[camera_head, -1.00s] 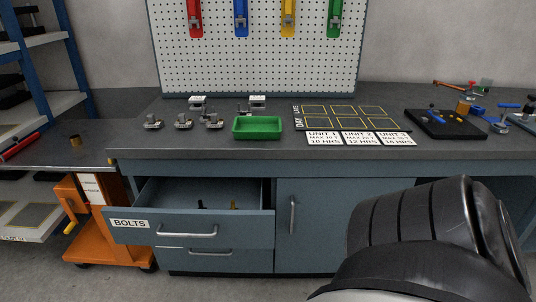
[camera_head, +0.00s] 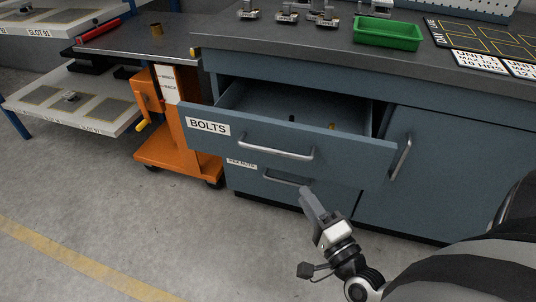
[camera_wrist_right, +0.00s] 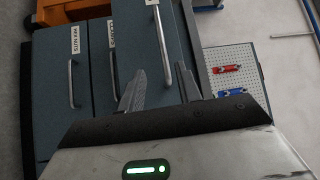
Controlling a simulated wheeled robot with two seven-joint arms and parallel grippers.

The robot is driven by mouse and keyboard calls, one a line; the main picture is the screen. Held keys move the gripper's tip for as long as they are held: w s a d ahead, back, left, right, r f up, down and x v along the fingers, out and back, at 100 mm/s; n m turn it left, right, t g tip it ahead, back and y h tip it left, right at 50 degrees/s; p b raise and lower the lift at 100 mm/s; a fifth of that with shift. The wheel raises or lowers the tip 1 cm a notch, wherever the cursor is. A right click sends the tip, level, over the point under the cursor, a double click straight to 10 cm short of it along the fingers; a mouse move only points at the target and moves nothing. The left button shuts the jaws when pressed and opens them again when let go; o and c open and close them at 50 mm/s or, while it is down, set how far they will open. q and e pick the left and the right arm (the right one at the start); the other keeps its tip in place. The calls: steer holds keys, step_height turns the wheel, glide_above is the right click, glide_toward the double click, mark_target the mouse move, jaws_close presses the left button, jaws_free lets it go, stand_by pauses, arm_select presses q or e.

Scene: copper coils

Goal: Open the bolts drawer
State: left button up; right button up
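The bolts drawer (camera_head: 345,142) is the top drawer with the BOLTS label. It stands pulled out of the blue-grey cabinet, and its inside shows with a few small dark and yellow items. Its bar handle (camera_head: 276,148) is on the front. My right gripper (camera_head: 312,204) is below and a little right of that handle, apart from it. In the right wrist view the two fingers (camera_wrist_right: 160,82) stand apart, and the bolts drawer's handle (camera_wrist_right: 159,45) shows between them in the picture. I see nothing held. My left gripper is not in view.
A lower drawer handle (camera_head: 287,178) is close behind my right gripper. A cupboard door handle (camera_head: 402,157) is to the right. An orange cart (camera_head: 178,160) stands left of the cabinet. A green tray (camera_head: 388,34) is on the bench. The floor in front is clear.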

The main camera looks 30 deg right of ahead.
mark_target(274, 149)
steer(key=w, duration=0.5)
steer(key=w+r, duration=0.1)
steer(key=w, duration=0.4)
steer(key=w+d+r, duration=0.1)
steer(key=w, duration=0.4)
steer(key=shift+r+b, duration=0.1)
steer(key=shift+b, duration=0.2)
jaws_close()
